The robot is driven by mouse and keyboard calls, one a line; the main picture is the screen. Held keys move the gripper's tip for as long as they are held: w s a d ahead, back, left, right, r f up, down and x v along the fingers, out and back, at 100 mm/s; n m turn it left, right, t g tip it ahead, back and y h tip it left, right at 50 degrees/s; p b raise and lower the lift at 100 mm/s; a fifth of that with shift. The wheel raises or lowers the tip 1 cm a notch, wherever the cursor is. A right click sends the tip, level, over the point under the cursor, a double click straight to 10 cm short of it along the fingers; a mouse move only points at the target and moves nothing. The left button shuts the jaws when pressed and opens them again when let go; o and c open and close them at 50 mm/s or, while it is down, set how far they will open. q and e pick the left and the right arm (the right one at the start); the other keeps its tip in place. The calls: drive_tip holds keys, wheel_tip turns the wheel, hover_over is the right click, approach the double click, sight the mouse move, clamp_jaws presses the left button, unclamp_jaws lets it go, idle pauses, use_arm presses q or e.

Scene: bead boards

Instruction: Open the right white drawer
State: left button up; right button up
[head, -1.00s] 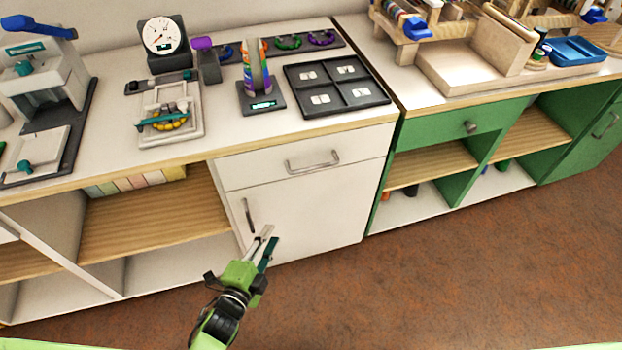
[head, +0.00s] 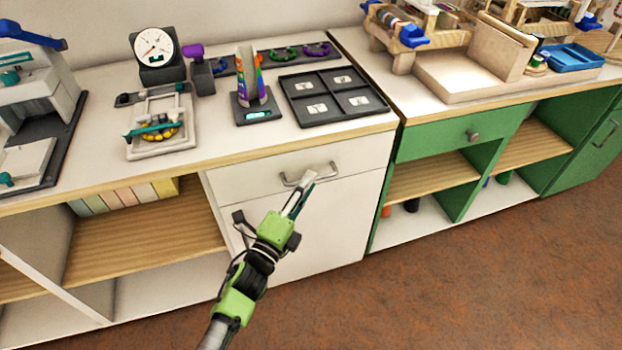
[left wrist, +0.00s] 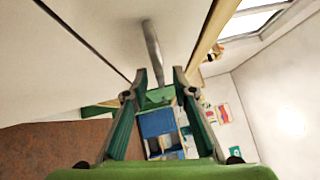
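The right white drawer (head: 245,180) is closed, flush in the white cabinet just under the countertop. Its grey bar handle (head: 288,182) is partly covered by my left gripper (head: 304,182) in the head view. In the left wrist view the handle (left wrist: 152,45) runs down the middle, between the two fingertips of my left gripper (left wrist: 159,75). The fingers are apart, one on each side of the bar, with visible gaps. Whether the bar is deep between them I cannot tell. My right gripper is in neither view.
The white cabinet door (head: 335,225) below the drawer is closed. An open shelf (head: 150,235) lies to its left. A green cabinet (head: 430,140) stands to the right. The floor in front is clear.

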use_arm(q)
drive_tip(key=shift+x, duration=1.25)
drive_tip(key=shift+f, duration=0.1)
clamp_jaws()
drive_tip(key=shift+s, duration=0.1)
